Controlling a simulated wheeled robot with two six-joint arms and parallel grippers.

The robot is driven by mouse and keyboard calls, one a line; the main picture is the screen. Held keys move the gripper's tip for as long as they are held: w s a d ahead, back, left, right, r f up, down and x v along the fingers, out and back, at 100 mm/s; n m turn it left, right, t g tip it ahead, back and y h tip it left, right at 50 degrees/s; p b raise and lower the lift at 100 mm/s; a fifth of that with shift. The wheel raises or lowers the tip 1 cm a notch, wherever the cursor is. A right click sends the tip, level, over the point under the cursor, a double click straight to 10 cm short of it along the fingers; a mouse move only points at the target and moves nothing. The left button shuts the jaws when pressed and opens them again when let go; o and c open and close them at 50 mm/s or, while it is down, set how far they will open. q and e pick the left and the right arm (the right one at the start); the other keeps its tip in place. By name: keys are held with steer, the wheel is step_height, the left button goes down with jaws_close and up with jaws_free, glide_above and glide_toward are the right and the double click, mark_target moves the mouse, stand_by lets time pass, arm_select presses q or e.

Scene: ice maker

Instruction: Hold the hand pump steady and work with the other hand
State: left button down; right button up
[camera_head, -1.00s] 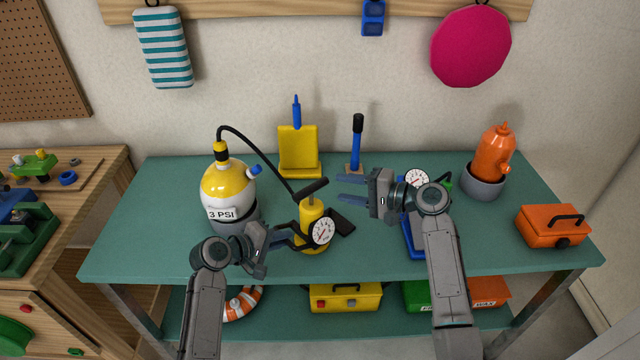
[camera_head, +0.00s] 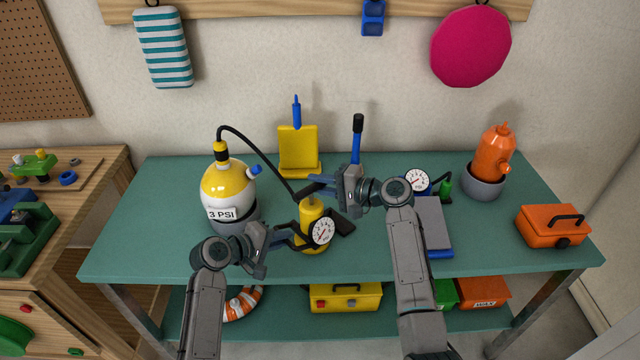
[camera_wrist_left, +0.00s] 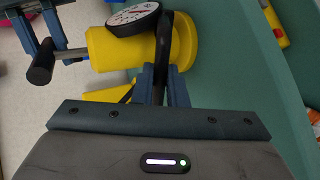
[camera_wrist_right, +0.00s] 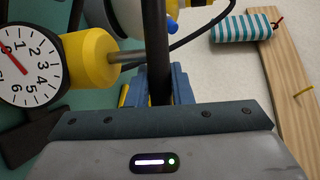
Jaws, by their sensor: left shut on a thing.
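The hand pump (camera_head: 311,212) is a yellow cylinder with a round white gauge (camera_head: 322,230), standing on the green bench. My left gripper (camera_head: 287,234) is shut on the black bracket (camera_wrist_left: 163,45) at the pump's side. The pump's black T-handle (camera_wrist_right: 158,45) sits at the top of a metal rod (camera_wrist_right: 130,57). My right gripper (camera_head: 318,187) is at the T-handle, with one finger on each side of it; whether they press on it is unclear. In the head view the right gripper mostly hides the handle.
A yellow-and-white tank (camera_head: 226,185) marked 3 PSI stands left of the pump, joined to a black hose (camera_head: 262,155). A blue-handled tool (camera_head: 356,140) and a yellow stand (camera_head: 298,150) are behind. A grey-and-blue block (camera_head: 434,228) and another gauge (camera_head: 417,180) are to the right.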

steer(key=shift+r, duration=3.8)
jaws_close()
steer(key=shift+w, duration=0.1)
steer(key=o, duration=0.9)
jaws_free()
steer(key=shift+c, duration=0.2)
steer(key=v, duration=1.2)
